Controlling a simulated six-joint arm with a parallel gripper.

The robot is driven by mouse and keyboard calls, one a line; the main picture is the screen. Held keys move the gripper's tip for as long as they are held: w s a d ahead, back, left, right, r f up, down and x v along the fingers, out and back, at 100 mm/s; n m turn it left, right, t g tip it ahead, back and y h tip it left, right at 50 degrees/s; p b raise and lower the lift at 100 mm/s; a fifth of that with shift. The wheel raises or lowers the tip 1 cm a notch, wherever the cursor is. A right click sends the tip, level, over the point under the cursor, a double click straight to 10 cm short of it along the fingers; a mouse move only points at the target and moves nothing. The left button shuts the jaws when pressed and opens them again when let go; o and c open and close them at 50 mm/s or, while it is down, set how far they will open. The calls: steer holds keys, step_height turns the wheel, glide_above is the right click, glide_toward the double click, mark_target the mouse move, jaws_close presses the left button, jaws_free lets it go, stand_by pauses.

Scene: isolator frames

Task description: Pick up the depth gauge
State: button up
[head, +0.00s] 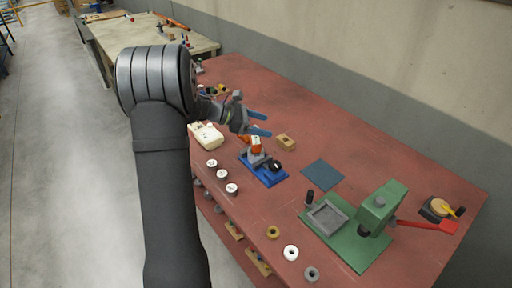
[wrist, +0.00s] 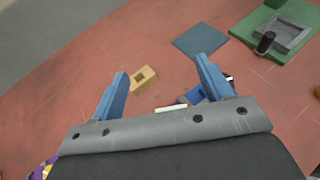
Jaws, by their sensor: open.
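I cannot tell for sure which object is the depth gauge. A blue fixture (head: 268,176) stands on the red bench, with an orange and grey part (head: 256,148) and a black knob (head: 276,166) on it. In the wrist view the fixture (wrist: 194,95) is partly hidden behind my right finger. A small tan block with a square hole (head: 286,142) lies beyond it; it also shows in the wrist view (wrist: 143,79), near my left finger. My gripper (head: 261,124) is open above the bench, its blue fingers (wrist: 162,68) apart with nothing held between them.
A green press (head: 375,215) with a red lever and a black cylinder (head: 310,197) stand to the right. A dark blue mat (head: 322,175) lies flat and bare. A cream box (head: 207,136) and several white-topped round pieces (head: 221,174) are left. Rings lie near the front edge.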

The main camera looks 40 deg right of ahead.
steer(key=w+a+r+t+y, duration=0.25)
steer(key=r+t+y, duration=0.35)
steer(key=r+y, duration=0.4)
glide_above(256, 140)
steer(key=f, duration=1.1)
steer(key=shift+w+a+f, duration=0.15)
steer(key=shift+w+a, duration=0.05)
steer(key=shift+w, duration=0.15)
steer(key=shift+s+d+f, duration=0.1)
steer(key=shift+s+f, duration=0.1)
steer(key=shift+f, duration=1.2)
steer(key=shift+s+d+f, duration=0.1)
steer(key=shift+s+f, duration=0.05)
steer(key=shift+f, duration=1.2)
steer(key=c, duration=1.2)
